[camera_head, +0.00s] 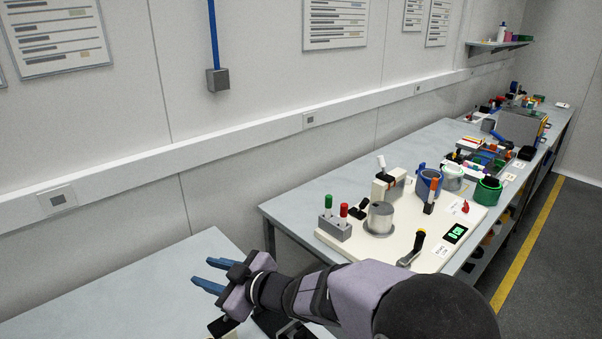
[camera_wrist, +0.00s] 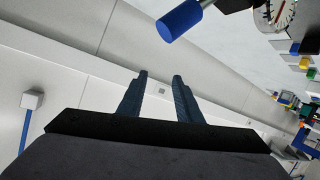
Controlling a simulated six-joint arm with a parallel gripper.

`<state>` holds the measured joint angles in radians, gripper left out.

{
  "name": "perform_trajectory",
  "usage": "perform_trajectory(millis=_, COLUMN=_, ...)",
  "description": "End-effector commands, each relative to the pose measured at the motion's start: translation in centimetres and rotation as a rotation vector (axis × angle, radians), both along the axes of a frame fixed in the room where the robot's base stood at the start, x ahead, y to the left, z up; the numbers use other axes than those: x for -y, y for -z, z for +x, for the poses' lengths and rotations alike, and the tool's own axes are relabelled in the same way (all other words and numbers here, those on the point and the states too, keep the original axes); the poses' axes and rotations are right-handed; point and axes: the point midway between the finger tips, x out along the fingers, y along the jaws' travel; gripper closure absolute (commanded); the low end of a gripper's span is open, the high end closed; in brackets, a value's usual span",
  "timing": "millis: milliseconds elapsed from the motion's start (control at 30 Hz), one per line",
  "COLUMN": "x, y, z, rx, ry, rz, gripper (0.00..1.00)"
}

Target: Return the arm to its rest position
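My gripper (camera_head: 208,276) is at the lower middle of the head view, its two blue fingers pointing left. The fingers are apart, with nothing between them. It is held above the near grey table (camera_head: 120,290), left of the second bench. In the wrist view my gripper (camera_wrist: 160,80) also shows two separate dark blue fingers, with only the wall and its rail behind the gap. My arm runs from the gripper to the lower right of the head view and hides part of the near table and bench edge.
A bench on the right carries a white board (camera_head: 395,250) with a grey cylinder (camera_head: 380,217), a red-and-green post block (camera_head: 336,228), a blue mug (camera_head: 428,183) and a green pot (camera_head: 487,191). A blue cylinder (camera_wrist: 180,20) shows above the fingers in the wrist view. The near table's left part is clear.

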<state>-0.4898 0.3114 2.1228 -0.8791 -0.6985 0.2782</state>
Motion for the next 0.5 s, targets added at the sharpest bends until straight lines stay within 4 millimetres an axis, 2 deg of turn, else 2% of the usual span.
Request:
perform_trajectory(millis=33, x=3.1, y=0.9, z=1.8, rx=-0.025, ry=0.109, rz=-0.035, gripper=0.68)
perform_trajectory(millis=100, x=7.4, y=2.6, z=3.4, rx=-0.074, ry=0.25, rz=-0.092, gripper=0.68)
perform_trajectory(millis=233, x=15.6, y=6.1, z=4.2, rx=-0.196, ry=0.486, rz=-0.203, gripper=0.68)
perform_trajectory(millis=367, x=23.5, y=9.8, z=2.3, rx=-0.358, ry=0.698, rz=-0.306, gripper=0.68)
perform_trajectory(millis=400, x=25.7, y=10.9, z=1.1, rx=-0.417, ry=0.757, rz=-0.334, gripper=0.68)
perform_trajectory(millis=467, x=28.9, y=12.5, z=-1.0, rx=-0.512, ry=0.841, rz=-0.374, gripper=0.68)
perform_trajectory(millis=500, x=30.7, y=13.5, z=-2.7, rx=-0.58, ry=0.892, rz=-0.398, gripper=0.68)
